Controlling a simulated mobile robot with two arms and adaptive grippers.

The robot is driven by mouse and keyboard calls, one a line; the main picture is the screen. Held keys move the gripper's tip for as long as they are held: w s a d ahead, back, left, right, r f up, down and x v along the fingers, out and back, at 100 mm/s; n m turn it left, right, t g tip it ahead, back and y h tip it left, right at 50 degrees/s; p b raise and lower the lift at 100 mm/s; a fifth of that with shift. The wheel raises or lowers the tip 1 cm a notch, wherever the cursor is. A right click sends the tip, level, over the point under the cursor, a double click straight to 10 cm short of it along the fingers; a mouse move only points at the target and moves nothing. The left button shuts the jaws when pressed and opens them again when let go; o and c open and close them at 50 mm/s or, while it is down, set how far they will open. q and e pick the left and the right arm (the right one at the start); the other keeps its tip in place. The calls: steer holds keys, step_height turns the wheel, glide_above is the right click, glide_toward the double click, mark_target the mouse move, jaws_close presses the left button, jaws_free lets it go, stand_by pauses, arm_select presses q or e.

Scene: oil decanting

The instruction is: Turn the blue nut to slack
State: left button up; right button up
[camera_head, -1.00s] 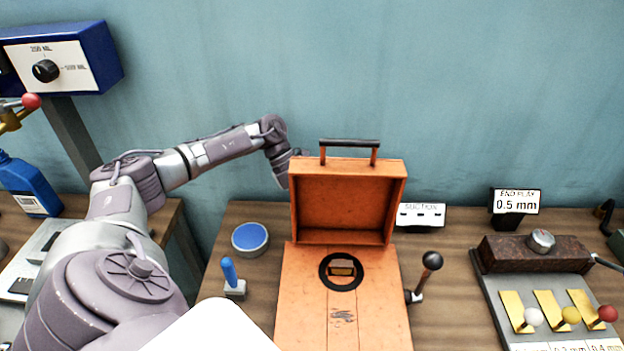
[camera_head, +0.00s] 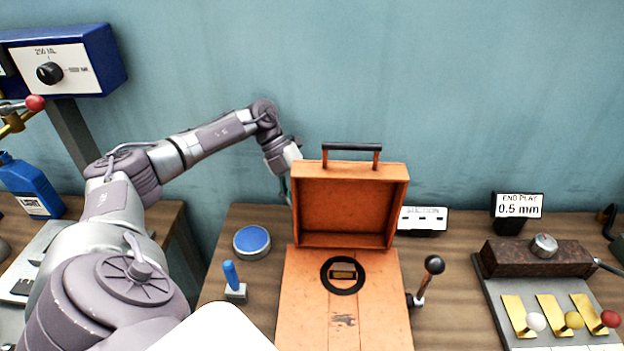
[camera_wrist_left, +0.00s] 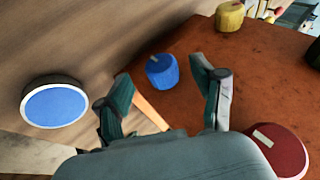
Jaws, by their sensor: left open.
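The blue nut (camera_wrist_left: 162,71) shows in the left wrist view, on an orange-brown panel (camera_wrist_left: 195,125). It has a pale mark on its top. My left gripper (camera_head: 286,186) is at the left edge of the raised orange case lid (camera_head: 343,204) in the head view, partly hidden behind it. In the left wrist view its two fingers are apart and empty, with the blue nut between and beyond the tips; contact is not visible. The head view does not show the blue nut. My right gripper is not in view.
A yellow knob (camera_wrist_left: 229,16) and a red knob (camera_wrist_left: 281,148) are on the same panel. A round blue-topped disc (camera_head: 252,242) and a blue-handled lever (camera_head: 231,275) stand left of the case. A black-knobbed lever (camera_head: 427,279) stands right of it.

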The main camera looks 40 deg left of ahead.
arm_select(q)
steer(key=shift+v, duration=1.45)
